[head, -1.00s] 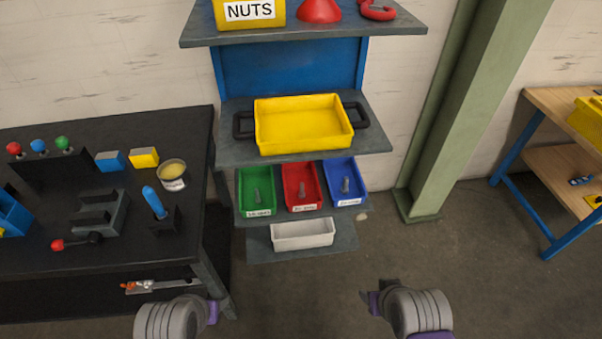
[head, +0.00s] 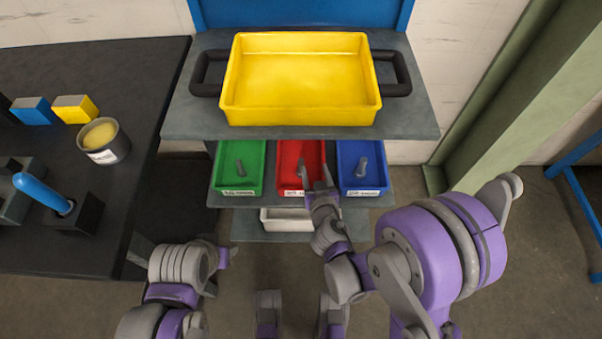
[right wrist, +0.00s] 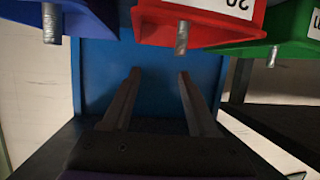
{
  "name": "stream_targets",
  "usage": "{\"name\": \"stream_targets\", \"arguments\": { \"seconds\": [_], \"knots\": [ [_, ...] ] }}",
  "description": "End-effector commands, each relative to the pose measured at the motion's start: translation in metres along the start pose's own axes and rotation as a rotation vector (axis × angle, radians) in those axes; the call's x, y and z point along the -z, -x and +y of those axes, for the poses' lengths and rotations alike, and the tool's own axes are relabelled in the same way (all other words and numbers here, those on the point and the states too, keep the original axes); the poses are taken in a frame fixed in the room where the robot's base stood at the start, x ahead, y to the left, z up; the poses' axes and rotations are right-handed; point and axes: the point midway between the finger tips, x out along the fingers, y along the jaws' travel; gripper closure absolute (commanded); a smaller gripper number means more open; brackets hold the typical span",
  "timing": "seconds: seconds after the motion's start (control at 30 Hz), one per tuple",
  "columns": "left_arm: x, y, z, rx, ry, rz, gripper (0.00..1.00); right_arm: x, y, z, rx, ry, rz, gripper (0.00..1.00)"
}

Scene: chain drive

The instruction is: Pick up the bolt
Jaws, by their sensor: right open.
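Three bins stand side by side on the shelf, each with a grey bolt: a green bin (head: 256,150) with a bolt (head: 240,168), a red bin (head: 288,151) with a bolt (head: 302,172), and a blue bin (head: 346,151) with a bolt (head: 361,167). My right gripper (head: 318,190) is at the front of the red bin in the head view and partly covers it. In the right wrist view its open, empty fingers (right wrist: 159,78) point toward the red bin (right wrist: 200,22), apart from the bolt end (right wrist: 182,38). My left gripper does not show clearly.
A yellow tray (head: 300,112) with black handles sits on the shelf above the bins. A white bin (head: 280,220) stands below them. A dark workbench (head: 100,225) is at the left and a green post (head: 480,110) at the right.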

Motion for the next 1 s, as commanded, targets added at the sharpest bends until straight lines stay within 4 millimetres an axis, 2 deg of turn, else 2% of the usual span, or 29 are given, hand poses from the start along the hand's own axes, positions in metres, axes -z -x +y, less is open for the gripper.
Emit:
{"name": "stream_targets", "arguments": {
  "seconds": [0.03,0.2,0.5,0.67,1.0],
  "knots": [
    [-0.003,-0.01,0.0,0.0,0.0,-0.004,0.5,-0.015,-0.007,-0.01,0.025,0.002,0.013,0.41],
    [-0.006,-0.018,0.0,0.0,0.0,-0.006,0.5,-0.029,-0.016,-0.027,0.069,0.002,0.04,0.41],
    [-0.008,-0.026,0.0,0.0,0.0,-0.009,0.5,-0.028,-0.06,-0.031,0.071,0.003,0.042,0.41],
    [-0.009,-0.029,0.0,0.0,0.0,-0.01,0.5,-0.027,-0.071,-0.031,0.07,0.003,0.042,0.41],
    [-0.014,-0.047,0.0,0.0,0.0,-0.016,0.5,-0.031,-0.116,-0.033,0.071,0.002,0.041,0.41]
  ]
}}
